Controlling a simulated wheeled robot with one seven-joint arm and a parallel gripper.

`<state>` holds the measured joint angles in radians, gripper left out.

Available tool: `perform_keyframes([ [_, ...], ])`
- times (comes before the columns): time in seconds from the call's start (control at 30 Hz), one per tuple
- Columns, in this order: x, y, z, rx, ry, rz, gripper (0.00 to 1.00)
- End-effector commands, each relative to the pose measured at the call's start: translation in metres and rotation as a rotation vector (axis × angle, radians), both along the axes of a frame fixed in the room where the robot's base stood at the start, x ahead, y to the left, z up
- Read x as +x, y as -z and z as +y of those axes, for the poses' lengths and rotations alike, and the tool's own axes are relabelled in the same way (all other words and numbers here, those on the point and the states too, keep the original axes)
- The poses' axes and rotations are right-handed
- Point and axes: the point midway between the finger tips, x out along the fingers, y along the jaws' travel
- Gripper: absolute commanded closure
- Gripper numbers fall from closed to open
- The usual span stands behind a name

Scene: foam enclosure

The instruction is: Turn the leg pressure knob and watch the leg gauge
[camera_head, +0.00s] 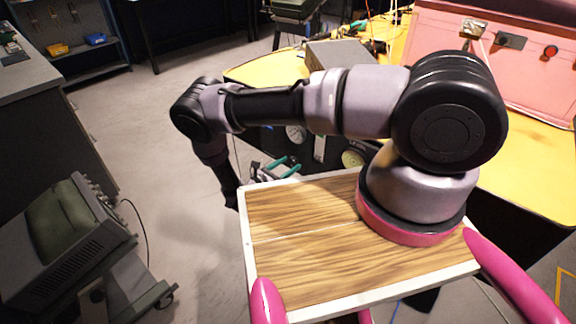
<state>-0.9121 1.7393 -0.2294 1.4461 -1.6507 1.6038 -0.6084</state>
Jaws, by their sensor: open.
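My arm reaches left across the view and bends down at the elbow. My gripper (287,167), with teal fingers, shows beyond the far edge of the wooden tray, in front of a dark panel under the yellow bench top. It is open, and I see nothing between the fingers. A round pale dial (296,133) sits on the dark panel above the gripper. A round yellow-green dial (353,158) is further right, partly behind my arm. I cannot tell which one is the leg gauge. The leg pressure knob cannot be made out; my arm and the tray hide part of the panel.
A yellow bench top (520,165) carries a grey box (340,54) and a large pink case (520,75). A grey cart with a green-screened device (65,235) stands at left, near a grey counter (30,70). The floor (175,180) between is clear.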

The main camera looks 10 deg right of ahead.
Motion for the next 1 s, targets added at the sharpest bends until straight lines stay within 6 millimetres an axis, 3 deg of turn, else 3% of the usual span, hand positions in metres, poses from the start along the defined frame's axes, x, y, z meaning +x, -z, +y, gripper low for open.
perform_keyframes([
  [0.27, 0.0012, 0.0000, -0.0020, 0.000, 0.000, 0.000, 0.24],
  [0.37, 0.0010, 0.0000, -0.0018, 0.000, 0.000, 0.000, 0.55],
  [0.47, 0.0011, -0.0001, -0.0018, 0.000, 0.000, 0.000, 0.93],
  [0.5, 0.0010, -0.0001, -0.0017, 0.000, 0.000, 0.000, 1.00],
  [1.0, 0.0007, -0.0008, -0.0012, 0.085, -0.002, -0.119, 1.00],
])
